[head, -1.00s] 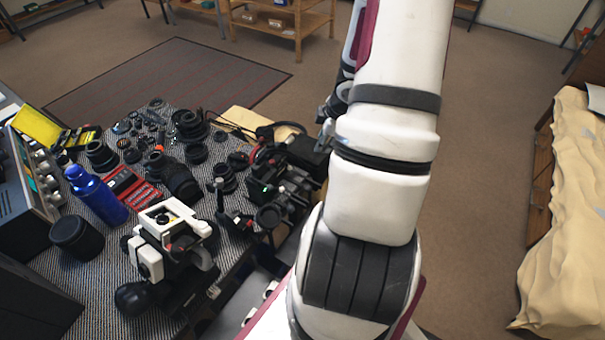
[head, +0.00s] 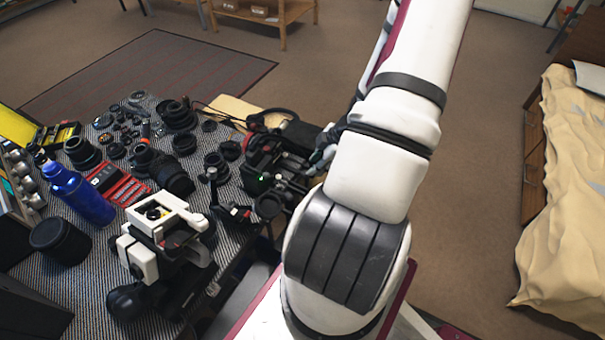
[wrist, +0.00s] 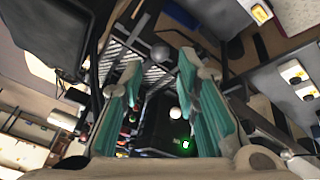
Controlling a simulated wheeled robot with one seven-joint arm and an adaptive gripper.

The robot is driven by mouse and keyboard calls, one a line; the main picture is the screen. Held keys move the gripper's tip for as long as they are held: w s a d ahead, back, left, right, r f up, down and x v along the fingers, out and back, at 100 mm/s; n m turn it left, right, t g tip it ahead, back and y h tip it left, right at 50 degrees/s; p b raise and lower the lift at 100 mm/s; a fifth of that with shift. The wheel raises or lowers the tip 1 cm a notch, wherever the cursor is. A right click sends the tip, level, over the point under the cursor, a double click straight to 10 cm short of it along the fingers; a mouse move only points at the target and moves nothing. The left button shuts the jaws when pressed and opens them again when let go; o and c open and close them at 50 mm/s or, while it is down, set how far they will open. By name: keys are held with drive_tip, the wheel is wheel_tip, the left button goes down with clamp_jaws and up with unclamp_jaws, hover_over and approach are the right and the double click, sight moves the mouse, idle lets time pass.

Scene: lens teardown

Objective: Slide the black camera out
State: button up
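A black camera body (head: 262,180) with a small green light sits at the right end of the crowded table in the head view, among other black parts. In the wrist view a black body with a green light (wrist: 180,146) shows between and beyond my fingers; it looks like the same camera. My gripper (wrist: 160,68) has two teal-lined fingers spread apart, with no object visibly clamped between them. In the head view my gripper is mostly hidden behind my arm, close to the camera's right side. Whether the fingers touch the camera cannot be told.
A white-and-black microscope-like device (head: 160,230) stands at the table's front. Lenses, a blue bottle (head: 78,192), a red tool case (head: 118,186) and a black cylinder (head: 60,242) crowd the striped mat. A bed (head: 575,190) stands right; the floor between is clear.

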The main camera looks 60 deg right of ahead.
drive_tip(key=shift+b+x, duration=1.75)
drive_tip(key=shift+x, duration=1.15)
clamp_jaws()
